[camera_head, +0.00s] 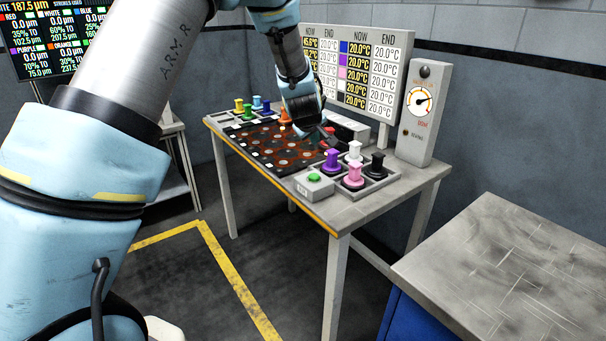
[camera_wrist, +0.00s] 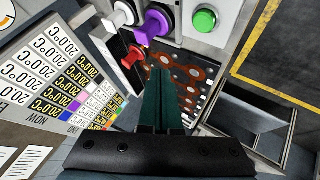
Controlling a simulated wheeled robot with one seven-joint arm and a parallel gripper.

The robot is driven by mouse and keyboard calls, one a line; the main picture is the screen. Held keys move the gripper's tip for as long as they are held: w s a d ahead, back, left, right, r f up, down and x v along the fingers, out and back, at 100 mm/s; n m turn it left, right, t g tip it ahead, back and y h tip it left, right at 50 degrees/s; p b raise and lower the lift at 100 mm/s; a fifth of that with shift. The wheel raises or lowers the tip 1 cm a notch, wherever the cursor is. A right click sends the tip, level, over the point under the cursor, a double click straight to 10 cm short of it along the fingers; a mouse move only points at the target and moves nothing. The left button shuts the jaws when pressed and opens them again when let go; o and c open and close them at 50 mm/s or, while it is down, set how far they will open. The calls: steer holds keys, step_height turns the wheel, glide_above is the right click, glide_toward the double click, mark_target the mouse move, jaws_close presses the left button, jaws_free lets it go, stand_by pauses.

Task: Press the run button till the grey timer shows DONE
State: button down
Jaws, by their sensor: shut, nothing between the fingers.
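The green run button (camera_head: 314,177) sits on a small pale box at the table's near corner. It also shows in the wrist view (camera_wrist: 205,19), near the top. The grey timer (camera_head: 428,92) stands upright at the table's right end, with a round dial and small lettering too small to read surely. Part of its dial shows in the wrist view's top left corner. My gripper (camera_head: 326,136) is shut and empty over the right part of the dark patterned board, apart from the button. Its dark green fingers (camera_wrist: 170,85) show together in the wrist view.
Purple (camera_head: 332,160), pink (camera_head: 354,174), white and black knobbed pieces stand in a tray beside the button. A red piece (camera_wrist: 132,58) is close to my fingers. A temperature board (camera_head: 358,60) rises behind. A bare table (camera_head: 510,260) stands at the right.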

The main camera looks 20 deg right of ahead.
mark_target(314, 177)
step_height(314, 177, down, 9)
steer(key=b, duration=0.7)
steer(key=shift+r, duration=0.1)
stand_by(1.9)
steer(key=shift+f+b, duration=0.35)
steer(key=shift+f, duration=0.1)
steer(key=shift+s+f+b, duration=0.1)
steer(key=shift+f+b, duration=0.4)
steer(key=shift+f, duration=0.1)
stand_by(0.6)
steer(key=shift+r, duration=0.1)
steer(key=shift+r+p, duration=0.8)
steer(key=shift+r, duration=0.15)
steer(key=shift+r+p, duration=1.85)
steer(key=shift+r, duration=0.7)
